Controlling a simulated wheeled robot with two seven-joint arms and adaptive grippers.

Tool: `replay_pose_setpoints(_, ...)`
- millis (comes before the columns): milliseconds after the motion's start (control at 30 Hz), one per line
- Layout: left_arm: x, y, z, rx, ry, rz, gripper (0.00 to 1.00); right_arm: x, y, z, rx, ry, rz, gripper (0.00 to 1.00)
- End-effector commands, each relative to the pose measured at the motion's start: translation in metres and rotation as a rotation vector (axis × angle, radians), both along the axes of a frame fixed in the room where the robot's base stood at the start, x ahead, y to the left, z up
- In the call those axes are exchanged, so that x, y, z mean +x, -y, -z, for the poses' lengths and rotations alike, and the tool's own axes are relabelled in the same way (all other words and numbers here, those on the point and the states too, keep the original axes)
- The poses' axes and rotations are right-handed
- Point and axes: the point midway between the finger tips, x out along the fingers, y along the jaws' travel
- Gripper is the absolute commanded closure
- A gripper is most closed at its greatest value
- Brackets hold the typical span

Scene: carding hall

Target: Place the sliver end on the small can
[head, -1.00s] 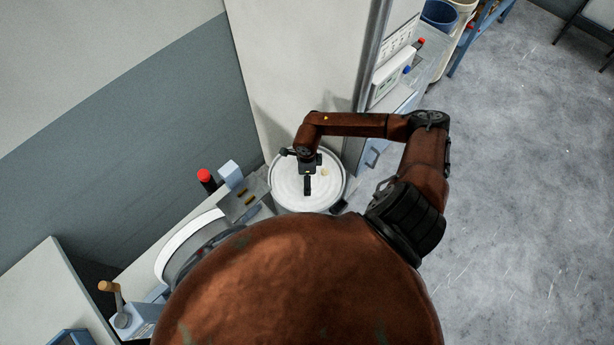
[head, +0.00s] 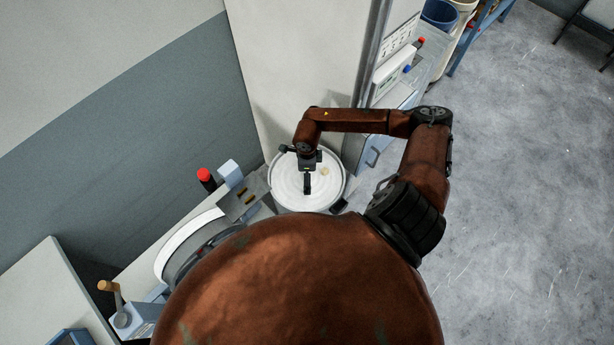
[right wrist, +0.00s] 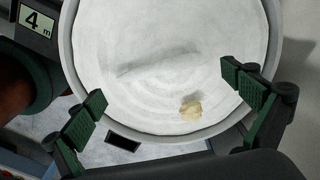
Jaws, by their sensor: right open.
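The small can (head: 288,200) is a round white can seen from above, its top filled with pale coiled sliver. It also fills the upper middle of the right wrist view (right wrist: 68,50). A small cream tuft, apparently the sliver end (right wrist: 191,108), lies on the coils near the rim closest to my gripper. It shows in the head view too (head: 324,171). My right gripper (head: 307,186) is over the can. In the right wrist view its fingers (right wrist: 163,88) are spread wide and empty, with the tuft between and beyond them. My left gripper is out of view.
A metal plate (head: 243,203), a red-topped button (head: 205,175) and a curved white machine part (head: 185,238) stand left of the can. A pale cabinet wall (head: 300,65) rises behind it. A display reading 4 m (right wrist: 37,18) is close by. Open floor (head: 530,180) lies right.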

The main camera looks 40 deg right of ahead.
Motion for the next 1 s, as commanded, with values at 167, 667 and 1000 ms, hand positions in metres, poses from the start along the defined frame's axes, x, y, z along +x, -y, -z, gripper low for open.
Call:
replay_pose_setpoints(167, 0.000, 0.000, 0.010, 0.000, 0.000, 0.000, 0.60, 0.001, 0.001, -0.037, -0.002, 0.004, -0.003, 0.00)
replay_pose_setpoints(667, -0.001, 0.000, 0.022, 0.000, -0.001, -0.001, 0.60, -0.001, 0.000, -0.103, 0.000, -0.001, -0.001, 0.00)
replay_pose_setpoints(1000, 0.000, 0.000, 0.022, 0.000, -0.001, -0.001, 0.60, -0.001, -0.002, -0.104, 0.005, -0.001, -0.001, 0.00)
